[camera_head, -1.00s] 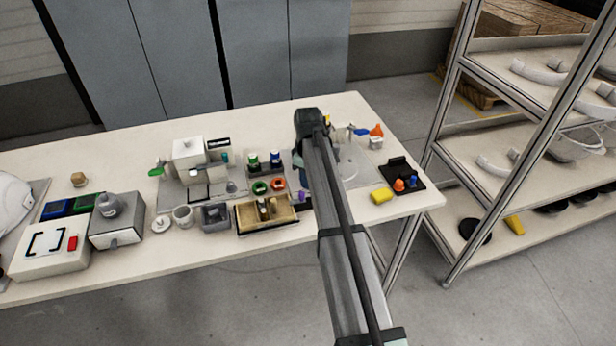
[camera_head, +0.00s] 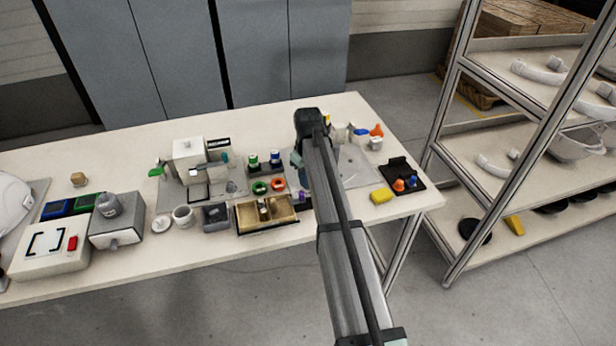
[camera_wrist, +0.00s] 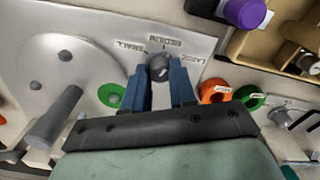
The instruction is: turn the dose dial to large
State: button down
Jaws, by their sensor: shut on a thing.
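In the wrist view, the dose dial (camera_wrist: 158,67) is a small dark grey round knob on a pale panel. Three white labels fan around its far side: left (camera_wrist: 130,47), middle (camera_wrist: 165,41) and right (camera_wrist: 194,58). Their lettering is too blurred to read surely. My gripper (camera_wrist: 160,76) has its two blue fingers on either side of the knob, shut on it. I cannot tell which label the dial points to. In the head view, my arm covers the dial, and my gripper (camera_head: 299,163) shows only partly beside the arm.
A purple knob (camera_wrist: 247,12) and a wooden tray (camera_wrist: 259,45) are close by.

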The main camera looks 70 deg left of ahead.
jog(key=m, duration=0.3)
jog(key=shift+m, duration=2.2)
jog(key=c, duration=0.9)
grip_release()
notch_tip(320, 180, up, 14)
jog(key=shift+f, duration=0.1)
